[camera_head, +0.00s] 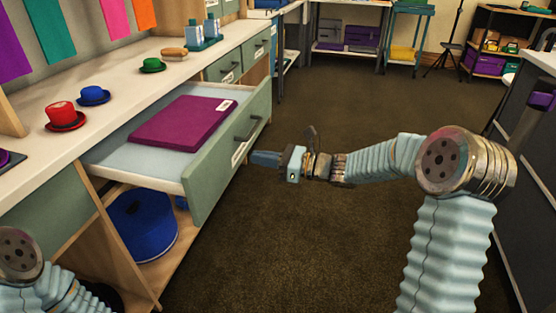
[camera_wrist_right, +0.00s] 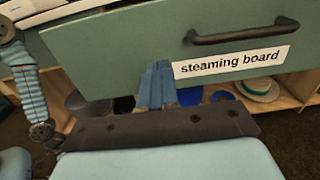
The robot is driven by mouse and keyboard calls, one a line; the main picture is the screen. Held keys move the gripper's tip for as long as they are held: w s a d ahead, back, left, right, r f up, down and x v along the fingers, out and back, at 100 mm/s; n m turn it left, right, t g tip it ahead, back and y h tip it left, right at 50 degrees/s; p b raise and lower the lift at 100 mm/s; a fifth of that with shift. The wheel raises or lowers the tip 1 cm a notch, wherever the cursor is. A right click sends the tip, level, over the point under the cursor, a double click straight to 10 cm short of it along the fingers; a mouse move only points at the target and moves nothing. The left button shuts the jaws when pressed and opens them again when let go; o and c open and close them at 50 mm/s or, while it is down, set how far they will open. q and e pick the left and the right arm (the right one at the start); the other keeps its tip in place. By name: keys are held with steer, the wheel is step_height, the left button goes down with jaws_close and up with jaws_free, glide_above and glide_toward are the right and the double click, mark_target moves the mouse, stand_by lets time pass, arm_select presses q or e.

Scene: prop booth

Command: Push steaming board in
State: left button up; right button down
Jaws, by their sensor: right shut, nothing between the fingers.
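The grey-green drawer (camera_head: 228,160) is pulled out from under the counter, and a flat purple board (camera_head: 182,124) lies in it. In the right wrist view, the drawer front (camera_wrist_right: 130,50) has a dark handle (camera_wrist_right: 243,34) and a label (camera_wrist_right: 232,62) reading "steaming board". My right gripper (camera_head: 262,158) is shut and empty, by the drawer front, below the handle. In the right wrist view its fingers (camera_wrist_right: 156,84) overlap the front's lower edge left of the label; I cannot tell whether they touch. My left arm shows at the lower left, its gripper out of view.
Hats, including a red one (camera_head: 63,114), a blue one (camera_head: 94,95) and a green one (camera_head: 152,65), stand on the counter (camera_head: 110,110). The brown floor (camera_head: 330,220) is clear right of the drawer. A dark cabinet stands at the right.

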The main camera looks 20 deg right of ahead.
mark_target(228, 153)
steer(key=x, duration=0.6)
arm_select(q)
steer(key=shift+d+r, duration=0.1)
steer(key=shift+r, duration=0.2)
arm_select(e)
steer(key=shift+w+a, duration=0.1)
steer(key=shift+a, duration=0.05)
steer(key=shift+a, duration=0.1)
